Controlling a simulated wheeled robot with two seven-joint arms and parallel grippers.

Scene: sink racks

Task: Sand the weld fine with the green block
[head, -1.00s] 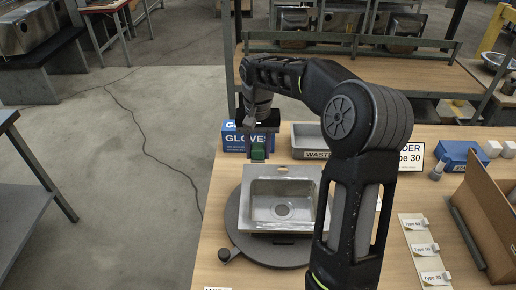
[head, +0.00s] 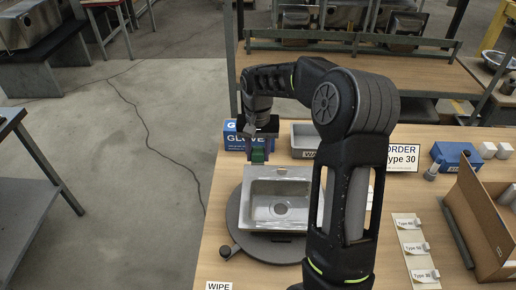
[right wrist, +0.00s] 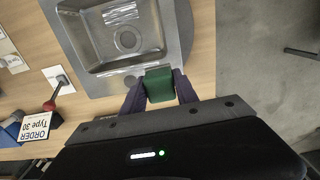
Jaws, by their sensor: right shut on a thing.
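The green block (head: 258,155) is held between the fingers of my right gripper (head: 257,158). The right wrist view shows the green block (right wrist: 158,85) between the two dark purple fingers, over or at the sink's rim. The steel sink (head: 250,212) lies on a dark round turntable (head: 232,215) on the bench. The block is near the sink's back-left edge in the head view; I cannot tell whether it touches. The weld is too small to make out. My left gripper is not in view.
A blue gloves box (head: 233,138) and a grey waste bin (head: 302,136) stand behind the sink. An order sign (head: 403,158) reads Type 30. A wipe label (head: 219,286) lies in front.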

